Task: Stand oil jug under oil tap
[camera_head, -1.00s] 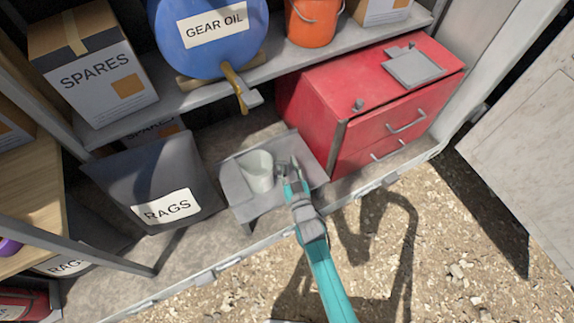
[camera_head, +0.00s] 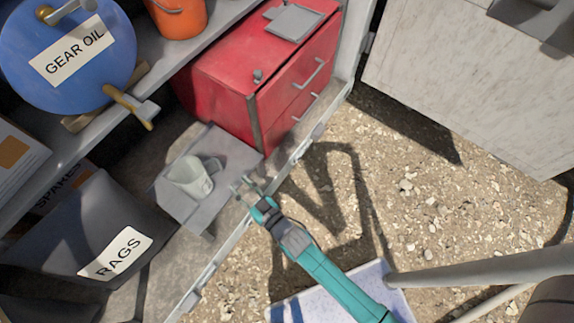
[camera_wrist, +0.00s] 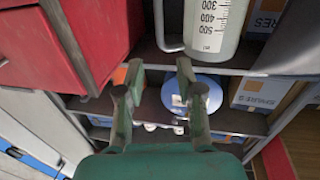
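The oil jug (camera_head: 187,178) is a translucent whitish measuring jug. It stands upright on a low grey stand (camera_head: 232,152), with its handle towards my gripper. The wrist view shows its graduated side (camera_wrist: 208,32) at the top. The brass oil tap (camera_head: 128,104) sticks out from the blue gear oil drum (camera_head: 65,62) above and behind the jug. I cannot tell whether the spout is exactly over the jug's mouth. My gripper (camera_head: 241,186) is at the stand's front right edge, apart from the jug. In the wrist view its fingers (camera_wrist: 162,88) are spread, with nothing between them.
A red drawer cabinet (camera_head: 222,90) stands right behind the stand. A dark rags bin (camera_head: 85,220) is at the left. An orange bucket (camera_head: 178,18) sits on the upper shelf. Open gravel (camera_head: 400,215) lies at the front right.

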